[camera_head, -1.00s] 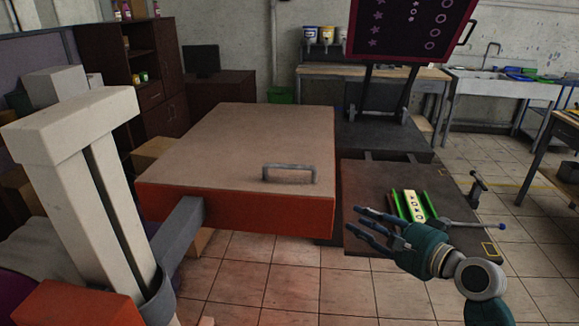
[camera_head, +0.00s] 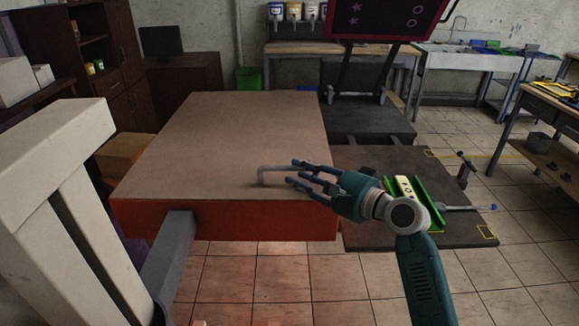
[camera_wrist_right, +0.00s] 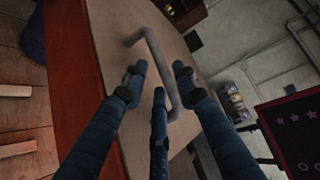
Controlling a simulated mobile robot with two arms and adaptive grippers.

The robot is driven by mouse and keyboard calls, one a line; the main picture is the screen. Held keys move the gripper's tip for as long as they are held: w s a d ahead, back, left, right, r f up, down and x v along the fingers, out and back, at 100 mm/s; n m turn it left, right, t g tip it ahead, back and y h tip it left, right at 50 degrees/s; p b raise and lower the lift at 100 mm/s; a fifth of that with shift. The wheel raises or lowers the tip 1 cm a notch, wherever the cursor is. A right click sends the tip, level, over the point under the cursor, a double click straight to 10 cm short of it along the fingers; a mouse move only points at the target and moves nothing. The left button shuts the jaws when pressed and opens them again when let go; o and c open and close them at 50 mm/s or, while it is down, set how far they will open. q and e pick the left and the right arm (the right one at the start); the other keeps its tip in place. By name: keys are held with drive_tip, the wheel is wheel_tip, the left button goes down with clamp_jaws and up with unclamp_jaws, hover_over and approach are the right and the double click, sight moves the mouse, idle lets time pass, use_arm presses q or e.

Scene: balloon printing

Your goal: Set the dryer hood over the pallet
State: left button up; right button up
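The dryer hood (camera_head: 230,130) is a large flat box with a tan top and orange-red sides. It stands on a grey arm left of the dark pallet (camera_head: 365,220) and is not over most of it. Its grey bar handle (camera_head: 272,168) is on top near the front right. My right gripper (camera_head: 302,176) is at the handle with its fingers spread open. In the right wrist view the handle (camera_wrist_right: 168,65) passes between the open fingers (camera_wrist_right: 158,85), not clasped. A green holder with a pale printed strip (camera_head: 408,190) lies on the pallet, partly hidden by my right wrist. My left gripper is out of view.
A raised dark red screen frame (camera_head: 385,18) stands behind on black supports. A white column (camera_head: 60,190) stands at the left front. Open tiled floor lies in front.

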sight(290, 170)
drive_tip(key=x, duration=0.3)
drive_tip(key=shift+w+a+f, duration=0.1)
drive_tip(key=shift+w+a, duration=0.2)
drive_tip(key=shift+a, duration=0.1)
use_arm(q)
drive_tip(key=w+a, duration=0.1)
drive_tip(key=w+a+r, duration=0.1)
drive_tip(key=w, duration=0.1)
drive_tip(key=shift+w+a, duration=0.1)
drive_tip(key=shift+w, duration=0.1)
use_arm(e)
drive_tip(key=shift+w, duration=0.1)
